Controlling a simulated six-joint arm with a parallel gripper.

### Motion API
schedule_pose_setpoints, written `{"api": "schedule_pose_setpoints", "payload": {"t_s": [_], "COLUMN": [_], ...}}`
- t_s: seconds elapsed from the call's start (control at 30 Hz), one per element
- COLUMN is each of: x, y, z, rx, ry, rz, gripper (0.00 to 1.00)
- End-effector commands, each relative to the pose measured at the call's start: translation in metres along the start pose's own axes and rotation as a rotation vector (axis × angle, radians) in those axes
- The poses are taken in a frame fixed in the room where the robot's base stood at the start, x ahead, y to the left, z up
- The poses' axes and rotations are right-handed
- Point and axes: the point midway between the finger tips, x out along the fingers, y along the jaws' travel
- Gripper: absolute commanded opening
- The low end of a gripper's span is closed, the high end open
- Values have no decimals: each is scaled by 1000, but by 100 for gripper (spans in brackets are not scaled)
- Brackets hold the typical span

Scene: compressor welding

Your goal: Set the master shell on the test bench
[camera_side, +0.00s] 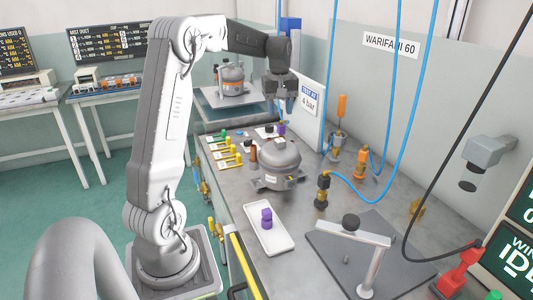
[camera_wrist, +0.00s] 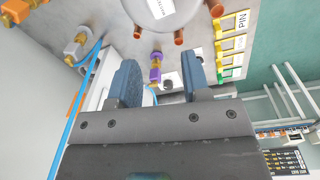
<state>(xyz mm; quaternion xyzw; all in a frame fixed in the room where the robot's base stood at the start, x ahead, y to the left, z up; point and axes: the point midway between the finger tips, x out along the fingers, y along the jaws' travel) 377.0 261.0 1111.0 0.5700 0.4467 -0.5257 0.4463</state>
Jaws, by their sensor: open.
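A silver domed shell (camera_side: 279,158) with a bracketed base and copper stubs stands upright on the grey metal bench (camera_side: 225,192). In the wrist view the near part of a shell (camera_wrist: 160,10) shows at the top edge, with a white label whose small text I cannot read surely. A second similar shell (camera_side: 232,78) stands on a plate on the table behind. I cannot tell for certain which is the master shell. My gripper (camera_side: 281,100) hangs above the back of the bench, behind and above the nearer shell. Its two fingers (camera_wrist: 158,72) are apart and empty.
A sign reading 4 bar (camera_side: 311,99) stands at the back. Yellow-handled pins (camera_side: 232,158) lie left of the shell. A white tray (camera_side: 268,232) with a purple piece lies in front. Blue hoses (camera_side: 385,150) hang at right. A dark mat (camera_side: 345,265) bears a stand.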

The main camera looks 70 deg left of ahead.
Motion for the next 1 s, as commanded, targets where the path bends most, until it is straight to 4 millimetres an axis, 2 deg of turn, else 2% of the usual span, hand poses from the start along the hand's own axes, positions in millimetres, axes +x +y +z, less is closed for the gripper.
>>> {"api": "schedule_pose_setpoints", "payload": {"t_s": [0.03, 0.13, 0.23, 0.4, 0.5, 0.6, 0.7, 0.83, 1.0], "x": [-16, -38, -52, -60, -56, -47, -39, -33, -32], "y": [7, 9, 1, -32, -58, -80, -96, -106, -107], "z": [33, 94, 154, 242, 283, 311, 327, 337, 338], "rx": [100, 305, 508, 846, 1026, 1170, 1268, 1329, 1339], "ry": [26, 72, 121, 206, 255, 295, 325, 344, 345], "rz": [25, 70, 117, 201, 249, 289, 317, 335, 336], "gripper": [44, 44, 44, 44, 44, 44, 44, 44, 44]}}
